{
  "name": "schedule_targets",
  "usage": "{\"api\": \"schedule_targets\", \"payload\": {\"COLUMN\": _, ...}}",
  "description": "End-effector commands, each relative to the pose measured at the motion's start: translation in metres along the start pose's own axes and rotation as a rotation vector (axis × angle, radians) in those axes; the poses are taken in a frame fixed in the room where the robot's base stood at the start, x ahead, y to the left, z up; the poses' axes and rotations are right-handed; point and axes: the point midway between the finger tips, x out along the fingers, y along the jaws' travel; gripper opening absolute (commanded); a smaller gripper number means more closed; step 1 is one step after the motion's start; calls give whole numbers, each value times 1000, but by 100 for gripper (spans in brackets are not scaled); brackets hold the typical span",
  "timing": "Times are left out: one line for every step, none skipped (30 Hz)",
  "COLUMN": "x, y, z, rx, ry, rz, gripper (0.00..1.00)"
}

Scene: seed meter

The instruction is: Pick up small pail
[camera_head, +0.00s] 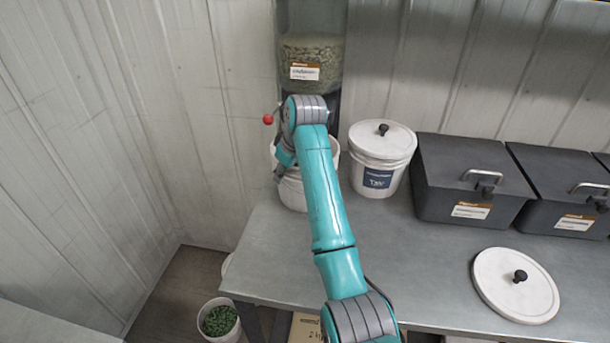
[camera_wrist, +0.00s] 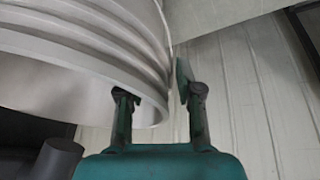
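A white pail (camera_head: 293,194) stands on the metal bench under the seed dispenser, partly hidden behind my arm in the head view. In the wrist view the ribbed rim of the white pail (camera_wrist: 95,35) fills the upper left, very close. My gripper (camera_wrist: 157,85) is at this rim with its fingers apart. One fingertip overlaps the rim and the other is just beyond its outer edge. I cannot tell whether either finger touches the pail. In the head view my gripper (camera_head: 282,168) is at the left side of the pail, partly hidden by my wrist.
A clear dispenser of seeds (camera_head: 311,65) with a red-knobbed lever (camera_head: 268,119) rises above the pail. A lidded white bucket (camera_head: 381,158) and dark bins (camera_head: 468,182) stand to the right. A loose lid (camera_head: 515,285) lies on the bench (camera_head: 430,265). A bucket of green bits (camera_head: 219,321) is on the floor.

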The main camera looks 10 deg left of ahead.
Motion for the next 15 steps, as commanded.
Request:
{"api": "schedule_targets", "payload": {"x": 5, "y": 0, "z": 0, "rx": 0, "ry": 0, "rz": 0, "gripper": 35}}
{"api": "schedule_targets", "payload": {"x": 7, "y": 0, "z": 0, "rx": 0, "ry": 0, "rz": 0, "gripper": 35}}
{"api": "schedule_targets", "payload": {"x": 9, "y": 0, "z": 0, "rx": 0, "ry": 0, "rz": 0, "gripper": 35}}
{"api": "schedule_targets", "payload": {"x": 10, "y": 0, "z": 0, "rx": 0, "ry": 0, "rz": 0, "gripper": 35}}
{"api": "schedule_targets", "payload": {"x": 11, "y": 0, "z": 0, "rx": 0, "ry": 0, "rz": 0, "gripper": 35}}
{"api": "schedule_targets", "payload": {"x": 11, "y": 0, "z": 0, "rx": 0, "ry": 1, "rz": 1, "gripper": 35}}
{"api": "schedule_targets", "payload": {"x": 11, "y": 0, "z": -1, "rx": 0, "ry": 1, "rz": 1, "gripper": 35}}
{"api": "schedule_targets", "payload": {"x": 11, "y": 0, "z": -1, "rx": 0, "ry": 1, "rz": 1, "gripper": 35}}
{"api": "schedule_targets", "payload": {"x": 11, "y": 0, "z": 0, "rx": 0, "ry": 1, "rz": 1, "gripper": 35}}
{"api": "schedule_targets", "payload": {"x": 11, "y": 0, "z": -1, "rx": 0, "ry": 1, "rz": 1, "gripper": 35}}
{"api": "schedule_targets", "payload": {"x": 11, "y": 0, "z": 0, "rx": 0, "ry": 1, "rz": 1, "gripper": 35}}
{"api": "schedule_targets", "payload": {"x": 11, "y": 0, "z": 0, "rx": 0, "ry": 1, "rz": 1, "gripper": 28}}
{"api": "schedule_targets", "payload": {"x": 11, "y": 0, "z": 0, "rx": 0, "ry": 1, "rz": 1, "gripper": 20}}
{"api": "schedule_targets", "payload": {"x": 11, "y": 0, "z": -1, "rx": 0, "ry": 1, "rz": 1, "gripper": 13}}
{"api": "schedule_targets", "payload": {"x": 11, "y": 0, "z": 0, "rx": 0, "ry": 1, "rz": 1, "gripper": 3}}
